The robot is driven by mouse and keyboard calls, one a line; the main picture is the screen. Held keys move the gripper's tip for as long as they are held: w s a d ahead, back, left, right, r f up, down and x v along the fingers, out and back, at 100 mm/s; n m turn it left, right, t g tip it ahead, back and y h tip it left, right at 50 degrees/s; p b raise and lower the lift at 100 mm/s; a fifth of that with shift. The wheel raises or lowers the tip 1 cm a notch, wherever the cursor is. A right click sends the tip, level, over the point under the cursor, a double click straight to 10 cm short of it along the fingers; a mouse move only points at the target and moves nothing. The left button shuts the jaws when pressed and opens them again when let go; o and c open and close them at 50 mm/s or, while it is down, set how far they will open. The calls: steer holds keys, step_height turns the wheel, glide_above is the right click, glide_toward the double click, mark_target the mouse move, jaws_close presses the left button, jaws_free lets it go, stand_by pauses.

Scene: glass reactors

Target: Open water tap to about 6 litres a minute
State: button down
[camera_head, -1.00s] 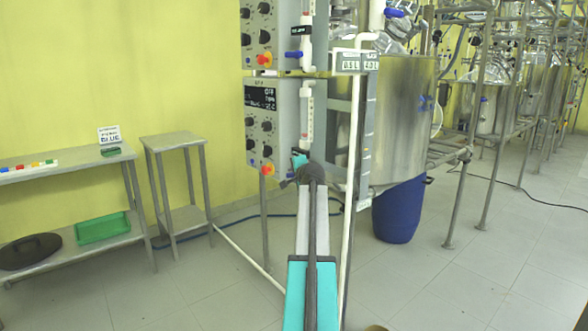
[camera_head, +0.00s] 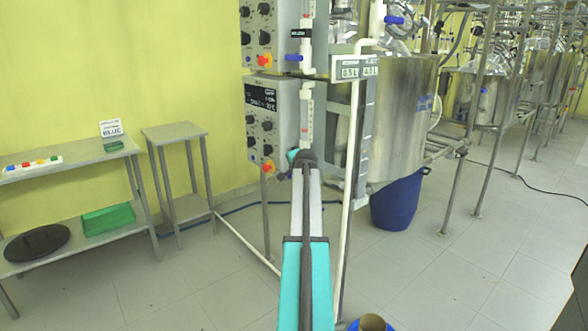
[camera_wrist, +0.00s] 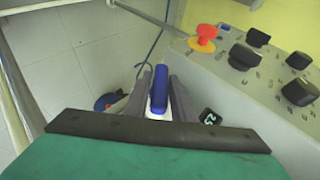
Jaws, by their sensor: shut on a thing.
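In the wrist view, a blue tap handle (camera_wrist: 159,88) stands between the two grey fingers of my gripper (camera_wrist: 160,92), which is shut on it. A white fitting shows just below the handle. In the head view, my gripper (camera_head: 297,158) is at the lower end of the lower clear flow tube (camera_head: 306,112), beside the control box. My arm hides the held handle there. The tube's scale and float are too small to read. A second blue tap handle (camera_head: 293,58) sits higher, by the upper flow tube (camera_head: 308,30).
The lower control box (camera_head: 270,112) has black knobs and a red-yellow button (camera_wrist: 206,32) close to my gripper. A steel vessel (camera_head: 400,120) and white pipe (camera_head: 351,180) stand right. A small table (camera_head: 175,132) stands left, with open floor before it.

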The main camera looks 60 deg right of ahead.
steer(key=shift+r+g+y+p, duration=0.3)
steer(key=shift+g+p, duration=0.5)
steer(key=shift+p, duration=1.1)
steer(key=shift+f+n+g+y+p, duration=0.15)
steer(key=shift+n+g+y+p, duration=0.25)
steer(key=shift+p, duration=1)
steer(key=shift+s+f+g+p, duration=0.1)
steer(key=shift+f+g+p, duration=0.15)
steer(key=shift+g+p, duration=0.5)
steer(key=c, duration=1.6)
jaws_free()
steer(key=shift+c, duration=0.2)
steer(key=shift+r, duration=0.15)
